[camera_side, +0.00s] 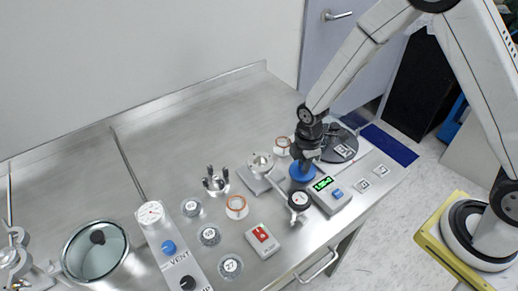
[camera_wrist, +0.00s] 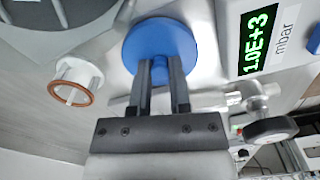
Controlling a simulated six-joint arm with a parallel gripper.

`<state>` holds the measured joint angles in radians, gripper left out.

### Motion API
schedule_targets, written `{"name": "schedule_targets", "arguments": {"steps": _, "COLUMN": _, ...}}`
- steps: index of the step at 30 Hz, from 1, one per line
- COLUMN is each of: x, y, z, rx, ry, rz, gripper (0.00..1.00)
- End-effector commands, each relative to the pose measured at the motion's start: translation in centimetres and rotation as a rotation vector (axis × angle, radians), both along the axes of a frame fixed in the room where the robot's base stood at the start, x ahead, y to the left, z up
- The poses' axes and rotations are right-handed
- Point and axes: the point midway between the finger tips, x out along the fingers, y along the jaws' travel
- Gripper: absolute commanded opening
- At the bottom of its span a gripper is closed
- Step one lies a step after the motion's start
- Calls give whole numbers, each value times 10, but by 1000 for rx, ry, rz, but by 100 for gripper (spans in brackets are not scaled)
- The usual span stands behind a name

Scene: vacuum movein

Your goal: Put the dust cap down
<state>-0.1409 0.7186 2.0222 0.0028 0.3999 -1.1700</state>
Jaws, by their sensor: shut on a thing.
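The blue dust cap (camera_side: 302,174) is a round disc with a stem, just below my gripper (camera_side: 304,160) in the side view. In the wrist view the cap (camera_wrist: 160,35) shows its broad blue face beyond the fingertips. My gripper (camera_wrist: 160,75) is shut on the cap's blue stem, with one dark finger on each side. Whether the cap touches the surface beneath it is hidden in both views.
A pressure readout (camera_side: 325,187) with a green display stands just right of the cap. A valve with a black knob (camera_side: 299,200) is close in front. A copper-ringed flange (camera_side: 282,146) stands behind, and another ringed flange (camera_side: 237,207) stands to the left.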

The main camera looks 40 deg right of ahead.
Motion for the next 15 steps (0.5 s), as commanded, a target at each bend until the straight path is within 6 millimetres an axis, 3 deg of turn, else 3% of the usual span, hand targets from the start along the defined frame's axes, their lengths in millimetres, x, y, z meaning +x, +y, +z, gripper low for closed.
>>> {"name": "schedule_targets", "arguments": {"steps": 5, "x": 0, "y": 0, "z": -3, "rx": 0, "ry": 1, "rz": 0, "gripper": 0}}
{"name": "schedule_targets", "arguments": {"steps": 6, "x": 0, "y": 0, "z": -3, "rx": 0, "ry": 0, "rz": 0, "gripper": 30}}
{"name": "schedule_targets", "arguments": {"steps": 9, "x": 0, "y": 0, "z": -3, "rx": 0, "ry": 0, "rz": 0, "gripper": 59}}
{"name": "schedule_targets", "arguments": {"steps": 15, "x": 0, "y": 0, "z": -3, "rx": 0, "ry": 0, "rz": 0, "gripper": 59}}
